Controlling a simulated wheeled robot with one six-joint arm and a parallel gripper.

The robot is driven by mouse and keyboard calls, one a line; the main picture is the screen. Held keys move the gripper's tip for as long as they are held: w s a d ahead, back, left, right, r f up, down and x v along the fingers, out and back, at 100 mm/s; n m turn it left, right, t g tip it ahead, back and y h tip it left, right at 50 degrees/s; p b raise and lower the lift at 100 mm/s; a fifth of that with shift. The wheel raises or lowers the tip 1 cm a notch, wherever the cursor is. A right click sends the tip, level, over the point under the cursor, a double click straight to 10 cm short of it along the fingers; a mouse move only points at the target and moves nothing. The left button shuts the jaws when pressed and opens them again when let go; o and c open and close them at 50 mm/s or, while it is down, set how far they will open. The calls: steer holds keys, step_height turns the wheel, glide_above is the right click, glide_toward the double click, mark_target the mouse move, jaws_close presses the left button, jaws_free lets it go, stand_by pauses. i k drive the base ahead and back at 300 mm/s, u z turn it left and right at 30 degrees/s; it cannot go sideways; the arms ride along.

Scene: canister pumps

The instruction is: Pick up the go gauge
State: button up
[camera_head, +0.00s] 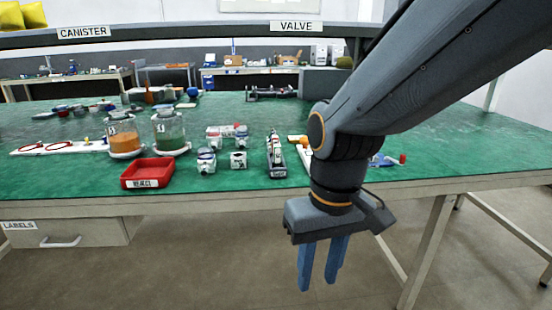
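I cannot make out for certain which thing is the go gauge; the parts on the green bench (60,180) are small in this view. A small orange-yellow piece (297,139) lies behind my arm's wrist, partly hidden. A dark narrow holder (277,170) with pale parts stands left of it. A blue and red piece (387,160) shows right of my wrist. My gripper (319,284) hangs in front of the bench edge, pointing down. Its two blue fingers are apart, with nothing seen between them.
A red tray labelled REJECT (147,174) sits near the front edge. Two glass canisters, one orange (124,138) and one green (169,131), stand behind it. Small white and dark valve-like parts (206,160) stand to their right. A drawer (65,233) hangs below. The bench's right side is mostly clear.

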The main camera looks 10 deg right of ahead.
mark_target(277, 147)
steer(key=u, duration=0.65)
steer(key=i, duration=1.05)
steer(key=z, duration=0.1)
